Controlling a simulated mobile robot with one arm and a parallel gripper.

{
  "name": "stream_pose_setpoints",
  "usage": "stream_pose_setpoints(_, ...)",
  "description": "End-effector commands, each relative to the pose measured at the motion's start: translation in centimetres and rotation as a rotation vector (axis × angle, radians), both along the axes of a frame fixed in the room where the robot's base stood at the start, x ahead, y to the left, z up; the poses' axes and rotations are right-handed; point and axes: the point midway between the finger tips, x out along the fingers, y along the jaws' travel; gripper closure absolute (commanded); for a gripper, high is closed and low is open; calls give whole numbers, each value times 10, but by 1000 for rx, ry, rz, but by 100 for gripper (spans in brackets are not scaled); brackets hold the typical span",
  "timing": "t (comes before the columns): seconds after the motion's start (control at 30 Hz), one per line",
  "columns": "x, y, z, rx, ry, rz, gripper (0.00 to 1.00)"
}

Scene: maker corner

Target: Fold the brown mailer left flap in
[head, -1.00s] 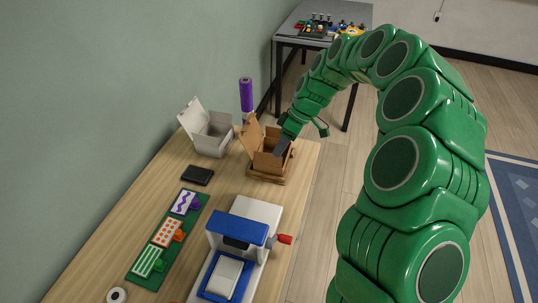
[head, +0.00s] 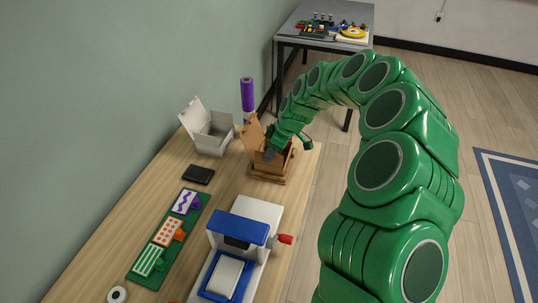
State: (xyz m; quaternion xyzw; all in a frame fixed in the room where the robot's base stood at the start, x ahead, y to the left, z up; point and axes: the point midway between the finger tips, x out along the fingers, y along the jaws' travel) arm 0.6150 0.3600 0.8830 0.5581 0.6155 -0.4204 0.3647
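The brown mailer (head: 252,133) is an open cardboard box near the right edge of the wooden workbench. Its tall flap stands up at the back left, and part of the box shows below my arm. My gripper (head: 270,153) reaches over the box from the right, and its dark fingertip is at or just above the box opening. My green arm hides much of the box's inside and its right side. I cannot tell whether the gripper touches a flap or how far its fingers are apart.
A white open box (head: 211,134) stands left of the mailer. A purple roll (head: 247,95) stands behind it. A black wallet-like item (head: 198,174), a green board (head: 168,237) with patterned cards, and a blue-and-white press (head: 238,238) with a red handle lie nearer. A grey table (head: 297,33) stands behind.

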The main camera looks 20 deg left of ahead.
Motion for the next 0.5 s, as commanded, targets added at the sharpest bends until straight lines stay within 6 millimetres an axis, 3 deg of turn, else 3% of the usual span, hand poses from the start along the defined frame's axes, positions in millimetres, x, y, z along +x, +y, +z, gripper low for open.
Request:
stream_pose_setpoints(0.13, -1, 4, -11, 0, -1, -1, 72)
stream_pose_setpoints(0.37, -1, 4, -12, 0, -1, -1, 72)
stream_pose_setpoints(0.5, -1, 4, -12, 0, -1, -1, 89)
